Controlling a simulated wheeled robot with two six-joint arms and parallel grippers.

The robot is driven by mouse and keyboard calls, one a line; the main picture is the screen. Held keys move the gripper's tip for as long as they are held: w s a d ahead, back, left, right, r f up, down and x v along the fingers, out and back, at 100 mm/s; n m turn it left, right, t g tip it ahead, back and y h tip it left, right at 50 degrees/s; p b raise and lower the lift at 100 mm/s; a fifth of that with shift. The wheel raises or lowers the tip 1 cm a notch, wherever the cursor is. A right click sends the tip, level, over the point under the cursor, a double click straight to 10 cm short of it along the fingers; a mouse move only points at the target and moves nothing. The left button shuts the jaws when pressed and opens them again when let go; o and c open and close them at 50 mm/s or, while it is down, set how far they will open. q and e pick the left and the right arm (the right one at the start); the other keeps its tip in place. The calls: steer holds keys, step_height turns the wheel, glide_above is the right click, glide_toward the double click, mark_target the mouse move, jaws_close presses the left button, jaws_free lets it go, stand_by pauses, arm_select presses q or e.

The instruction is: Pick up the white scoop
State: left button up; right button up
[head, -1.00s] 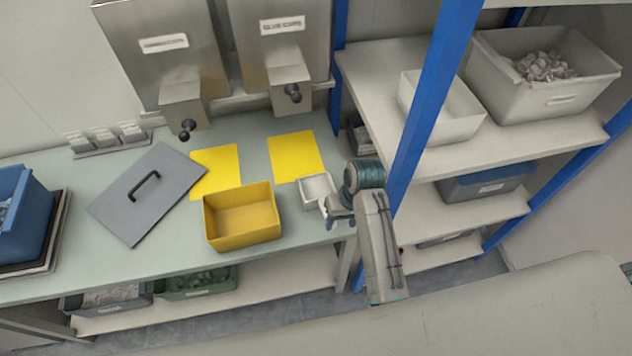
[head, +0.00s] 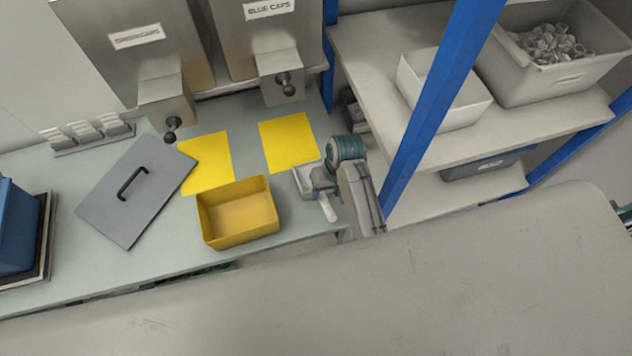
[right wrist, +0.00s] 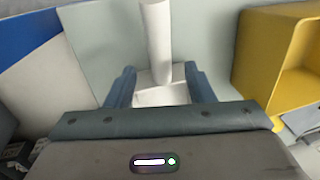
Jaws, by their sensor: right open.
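The white scoop (head: 328,209) lies on the bench near its right end, handle pointing toward the front edge. My right gripper (head: 322,187) is over it and hides part of its bowl. In the right wrist view the scoop's pale handle (right wrist: 157,42) runs up from between the two blue fingers of my right gripper (right wrist: 160,76). The fingers are apart, one on each side of the scoop; I cannot tell whether they touch it. My left gripper is not in view.
A yellow bin (head: 238,212) stands just left of the scoop; it also shows in the right wrist view (right wrist: 262,60). A blue shelf post (head: 425,100) rises close on the right. Yellow mats (head: 288,142) and a grey lid (head: 137,190) lie on the bench.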

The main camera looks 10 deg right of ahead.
mark_target(325, 198)
steer(key=f, duration=0.1)
steer(key=f+p, duration=0.1)
steer(key=a+f, duration=0.1)
steer(key=f, duration=0.1)
steer(key=shift+s+p, duration=0.3)
steer(key=shift+f, duration=0.25)
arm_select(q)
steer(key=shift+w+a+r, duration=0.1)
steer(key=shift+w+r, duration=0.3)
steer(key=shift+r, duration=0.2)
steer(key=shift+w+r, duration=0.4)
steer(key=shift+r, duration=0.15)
arm_select(e)
jaws_close()
steer(key=shift+w+r, duration=0.1)
